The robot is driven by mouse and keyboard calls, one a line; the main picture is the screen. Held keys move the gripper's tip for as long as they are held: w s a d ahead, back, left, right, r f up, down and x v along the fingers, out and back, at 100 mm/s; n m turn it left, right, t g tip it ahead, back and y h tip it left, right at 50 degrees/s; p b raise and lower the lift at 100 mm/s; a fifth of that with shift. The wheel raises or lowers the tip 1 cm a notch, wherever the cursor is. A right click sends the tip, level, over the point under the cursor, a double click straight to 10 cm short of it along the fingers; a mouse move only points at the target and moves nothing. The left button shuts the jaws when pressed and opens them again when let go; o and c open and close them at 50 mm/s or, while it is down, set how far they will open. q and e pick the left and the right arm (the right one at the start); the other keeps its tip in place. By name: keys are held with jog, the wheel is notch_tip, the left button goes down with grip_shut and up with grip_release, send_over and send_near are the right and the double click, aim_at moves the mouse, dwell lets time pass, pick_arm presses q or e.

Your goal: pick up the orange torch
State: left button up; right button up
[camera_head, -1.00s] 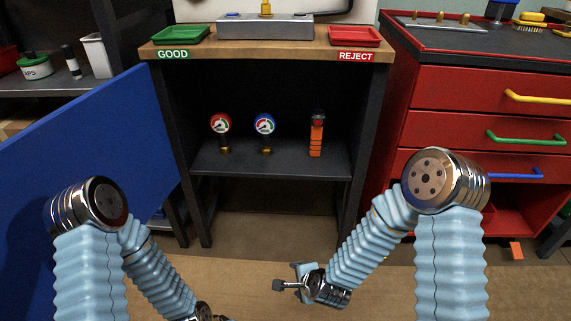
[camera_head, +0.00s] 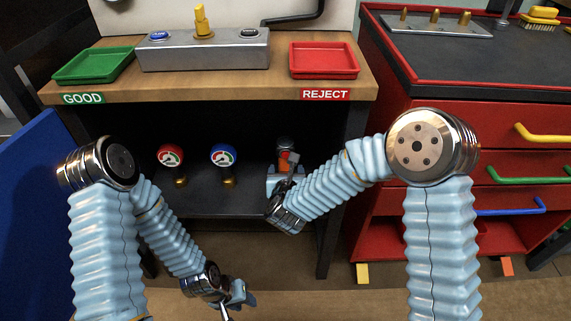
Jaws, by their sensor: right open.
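The orange torch (camera_head: 285,156) stands on the dark shelf under the workbench, right of the two gauges. My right gripper (camera_head: 285,177) is open and in front of the torch, hiding its lower part. I cannot tell whether the fingers are around the torch or short of it. My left gripper (camera_head: 236,297) is low at the bottom of the view, in front of and below the shelf, well away from the torch. Its fingers are too small and turned away to tell whether they are open or shut.
A red gauge (camera_head: 171,158) and a blue gauge (camera_head: 223,157) stand on the shelf (camera_head: 225,202) to the left. The bench top above holds a green tray (camera_head: 93,65) and a red tray (camera_head: 324,61). The bench's right leg (camera_head: 328,245) and a red drawer cabinet (camera_head: 480,140) stand at right.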

aim_at(285, 163)
jog(key=shift+p+x, duration=0.6)
jog(key=shift+x, duration=2.2)
jog(key=shift+a, duration=0.15)
jog(key=c, duration=1.2)
jog(key=shift+r, duration=0.1)
grip_shut()
jog(key=shift+r, duration=0.1)
